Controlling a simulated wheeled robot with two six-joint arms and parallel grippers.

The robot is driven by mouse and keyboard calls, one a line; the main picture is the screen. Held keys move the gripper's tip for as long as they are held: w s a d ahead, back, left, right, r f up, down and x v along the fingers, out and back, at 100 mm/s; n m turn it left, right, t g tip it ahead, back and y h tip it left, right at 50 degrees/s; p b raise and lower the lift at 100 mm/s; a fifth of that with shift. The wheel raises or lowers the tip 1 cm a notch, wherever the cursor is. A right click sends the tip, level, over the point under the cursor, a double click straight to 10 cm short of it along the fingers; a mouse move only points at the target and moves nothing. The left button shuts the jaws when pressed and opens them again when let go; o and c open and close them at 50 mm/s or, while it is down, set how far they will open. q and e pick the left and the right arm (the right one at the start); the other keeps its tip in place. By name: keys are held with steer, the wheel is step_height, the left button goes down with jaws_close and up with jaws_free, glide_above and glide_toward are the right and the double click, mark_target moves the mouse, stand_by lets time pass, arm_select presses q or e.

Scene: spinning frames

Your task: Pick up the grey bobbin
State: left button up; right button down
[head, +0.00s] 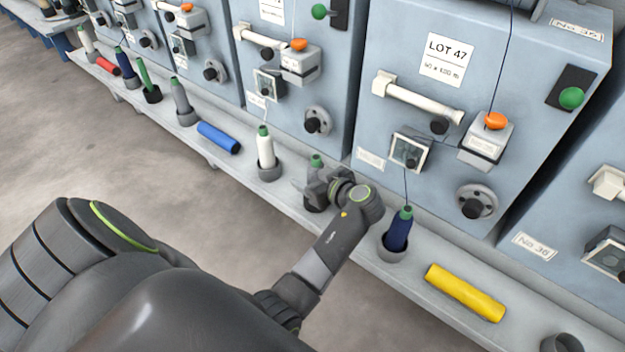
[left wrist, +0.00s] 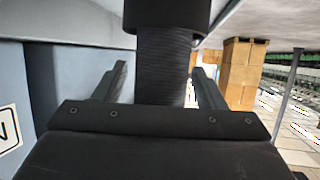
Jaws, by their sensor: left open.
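A dark grey, ridged bobbin (left wrist: 163,70) stands between the two fingers of my left gripper (left wrist: 160,88) in the left wrist view. A gap shows on both sides, so the fingers are open around it and apart from it. In this upside-down view its dark cup (left wrist: 166,16) is at the top. In the head view my left gripper (head: 318,184) is at this bobbin, whose green tip (head: 316,160) shows; the gripper hides most of its body. Another grey bobbin (head: 181,98) stands in a cup farther left. My right gripper is not in view.
A white bobbin (head: 265,149) and a navy bobbin (head: 398,231) stand in cups on either side. A blue roll (head: 219,137) and a yellow roll (head: 465,293) lie on the ledge. The machine fronts (head: 480,60) rise close behind.

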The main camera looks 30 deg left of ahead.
arm_select(q)
steer(key=shift+d+r, duration=0.1)
steer(key=shift+c, duration=0.6)
steer(key=c, duration=1)
